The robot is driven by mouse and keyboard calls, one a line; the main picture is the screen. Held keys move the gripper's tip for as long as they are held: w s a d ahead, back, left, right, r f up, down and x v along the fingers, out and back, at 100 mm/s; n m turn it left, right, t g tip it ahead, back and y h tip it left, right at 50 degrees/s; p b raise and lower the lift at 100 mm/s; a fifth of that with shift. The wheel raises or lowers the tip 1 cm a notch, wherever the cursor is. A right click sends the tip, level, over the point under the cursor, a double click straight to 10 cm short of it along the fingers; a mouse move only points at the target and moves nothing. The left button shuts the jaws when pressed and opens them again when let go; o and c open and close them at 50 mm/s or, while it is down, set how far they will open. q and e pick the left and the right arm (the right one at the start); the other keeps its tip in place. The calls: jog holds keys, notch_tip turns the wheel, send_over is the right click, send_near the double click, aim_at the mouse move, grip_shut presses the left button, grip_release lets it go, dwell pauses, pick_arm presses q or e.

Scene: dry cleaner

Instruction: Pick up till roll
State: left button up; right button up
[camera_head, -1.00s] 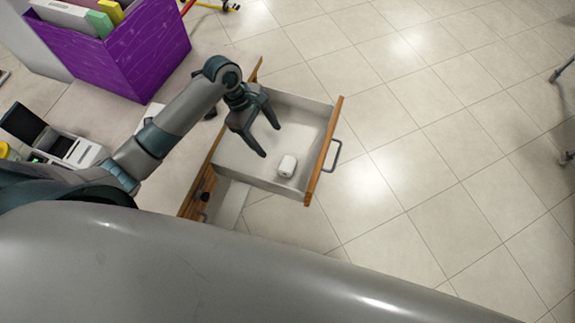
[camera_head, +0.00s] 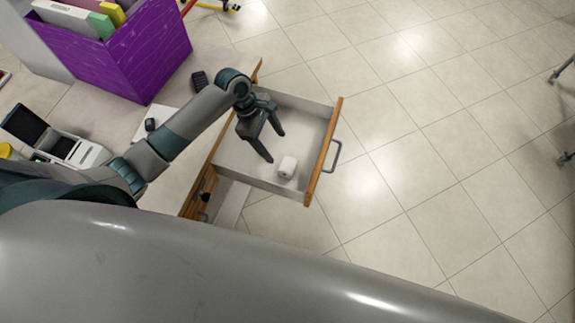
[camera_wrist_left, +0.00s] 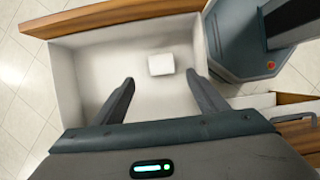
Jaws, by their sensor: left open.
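The till roll (camera_head: 287,167) is a small white cylinder lying in the open drawer (camera_head: 232,157), near its front. In the left wrist view the till roll (camera_wrist_left: 161,64) lies on the drawer floor, beyond and between the two fingers. My left gripper (camera_head: 275,147) is open and empty, over the drawer and apart from the roll. It also shows in the left wrist view (camera_wrist_left: 160,90) with its fingers spread. My right gripper is not in view.
The drawer's wooden front (camera_head: 324,152) has a metal handle (camera_head: 333,157). A purple box of files (camera_head: 120,50) and a till with a screen (camera_head: 55,138) stand on the counter at left. The tiled floor (camera_head: 430,150) at right is mostly clear.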

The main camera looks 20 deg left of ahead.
aim_at(287, 164)
pick_arm(q)
jog(key=x, duration=0.7)
jog(key=shift+f+p, duration=0.2)
jog(key=shift+p, duration=0.2)
jog(key=shift+d, duration=0.1)
jog(key=shift+s+d+f+p, duration=0.1)
jog(key=shift+d+f+p, duration=0.2)
jog(key=shift+f, duration=0.25)
jog(key=shift+p+x, duration=0.3)
jog(key=shift+x, duration=1.65)
jog(key=shift+a, duration=0.15)
jog(key=c, duration=1.1)
